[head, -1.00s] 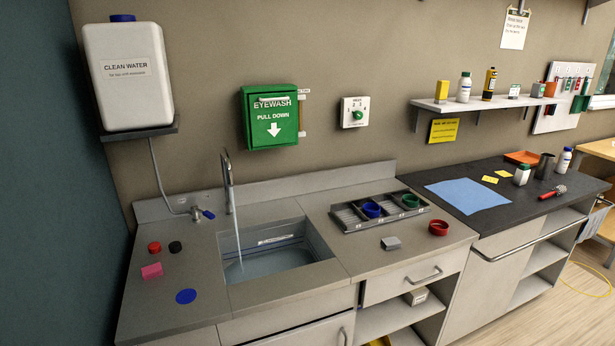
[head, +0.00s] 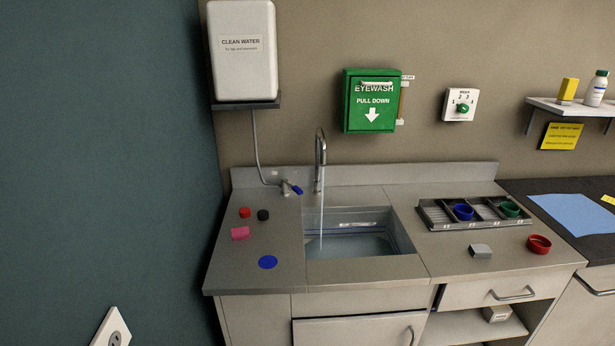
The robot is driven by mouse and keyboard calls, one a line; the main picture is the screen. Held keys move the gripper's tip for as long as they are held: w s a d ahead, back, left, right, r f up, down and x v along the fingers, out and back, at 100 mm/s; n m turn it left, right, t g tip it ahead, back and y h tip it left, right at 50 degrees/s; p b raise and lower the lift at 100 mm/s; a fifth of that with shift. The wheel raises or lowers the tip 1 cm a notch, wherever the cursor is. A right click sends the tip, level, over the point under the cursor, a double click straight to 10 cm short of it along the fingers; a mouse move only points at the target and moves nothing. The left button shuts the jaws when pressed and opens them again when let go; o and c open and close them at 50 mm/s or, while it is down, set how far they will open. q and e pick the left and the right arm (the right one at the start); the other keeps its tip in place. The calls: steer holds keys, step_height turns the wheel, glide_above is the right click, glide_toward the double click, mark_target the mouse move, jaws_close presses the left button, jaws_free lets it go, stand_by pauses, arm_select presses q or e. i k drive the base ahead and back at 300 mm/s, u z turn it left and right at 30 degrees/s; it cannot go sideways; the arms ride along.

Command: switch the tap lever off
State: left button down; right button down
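The tap lever (head: 296,190) is a small blue handle on a metal valve (head: 286,188) at the back of the counter, left of the sink. The curved metal tap (head: 320,147) stands at the back of the sink. A stream of water (head: 321,225) runs from it into the sink basin (head: 350,243). A hose (head: 255,150) links the valve to the white clean water tank (head: 243,60) on the wall. Neither of my grippers is in view.
A drying rack (head: 433,215) holds blue and green rings to the right. A green eyewash box (head: 370,101) hangs above.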

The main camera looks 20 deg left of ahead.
mark_target(284, 182)
steer(key=z, duration=1.1)
steer(key=i, duration=2)
steer(key=u, duration=3.9)
